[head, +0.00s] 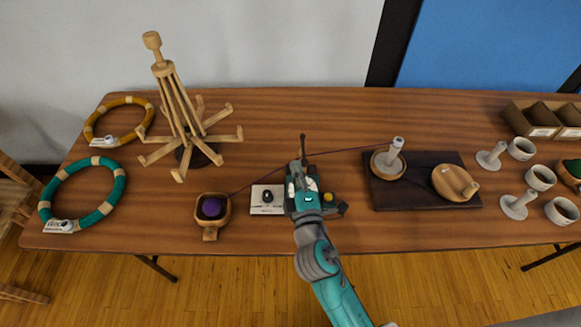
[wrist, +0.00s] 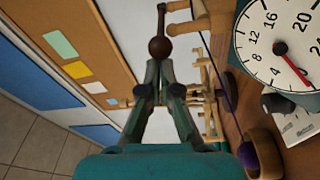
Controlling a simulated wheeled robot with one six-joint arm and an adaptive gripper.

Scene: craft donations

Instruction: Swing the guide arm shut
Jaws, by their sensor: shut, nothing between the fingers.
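The dark guide arm (head: 303,145) points toward the back of the table in the head view. Its rod and brown ball knob (wrist: 160,48) show in the wrist view, just past my fingertips. My gripper (head: 300,168) is over the yarn meter, with its fingers closed and nothing between them. In the wrist view my fingertips (wrist: 160,68) are close to the knob; I cannot tell whether they touch it. The meter's round dial (wrist: 285,42), with a red needle, is at the right. My gripper and arm hide most of the meter in the head view.
Purple yarn runs from a ball in a wooden bowl (head: 210,224) past the meter to an upright spool (head: 393,155) on a dark board (head: 421,199). A wooden yarn swift (head: 183,115) stands left. Cups (head: 540,177) and posts are at right. Bare table lies behind the meter.

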